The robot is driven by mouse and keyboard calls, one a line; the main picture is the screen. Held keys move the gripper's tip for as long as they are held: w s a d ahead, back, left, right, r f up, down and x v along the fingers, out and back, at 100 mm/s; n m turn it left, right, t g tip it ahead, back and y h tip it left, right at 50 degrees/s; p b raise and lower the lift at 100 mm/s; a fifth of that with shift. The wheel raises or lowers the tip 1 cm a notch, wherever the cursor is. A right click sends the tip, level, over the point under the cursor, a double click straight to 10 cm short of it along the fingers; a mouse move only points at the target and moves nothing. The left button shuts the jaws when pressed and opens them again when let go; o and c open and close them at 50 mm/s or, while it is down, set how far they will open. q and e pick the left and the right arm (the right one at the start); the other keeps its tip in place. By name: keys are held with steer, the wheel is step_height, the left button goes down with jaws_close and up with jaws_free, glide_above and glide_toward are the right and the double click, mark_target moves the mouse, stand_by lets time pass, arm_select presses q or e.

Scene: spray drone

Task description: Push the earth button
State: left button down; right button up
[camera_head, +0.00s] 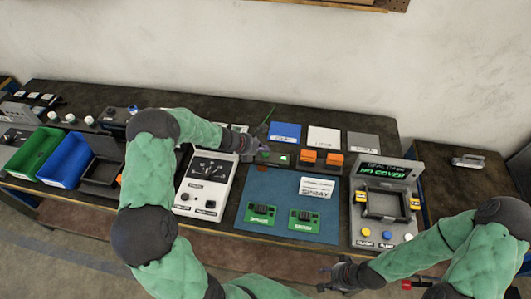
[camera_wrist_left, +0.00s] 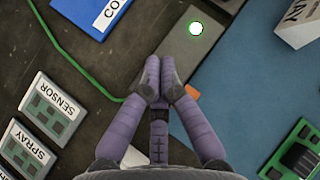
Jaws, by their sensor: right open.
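The earth button is a round, lit green-white button (camera_wrist_left: 196,28) on a grey box (camera_wrist_left: 187,50) in the left wrist view. In the head view the grey box (camera_head: 273,158) lies at the back edge of the blue mat, partly hidden by my left gripper. My left gripper (camera_wrist_left: 160,78) is shut and empty, its fingertips together over the near-left part of the box, apart from the button in the picture. I cannot tell whether the tips touch the box. My right gripper (camera_head: 332,277) is open and empty in front of the bench.
A blue mat (camera_head: 262,190) holds green boards (camera_head: 260,214) and a white spray box (camera_head: 316,187). Orange-topped blocks (camera_head: 308,157) stand right of the grey box. A white meter (camera_head: 205,188) is left, a grey fixture (camera_head: 386,200) right. A green wire (camera_wrist_left: 62,50) runs beside the box.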

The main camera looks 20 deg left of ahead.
mark_target(264, 155)
arm_select(q)
step_height(264, 155, up, 6)
steer(key=p, duration=0.5)
stand_by(0.4)
stand_by(1.5)
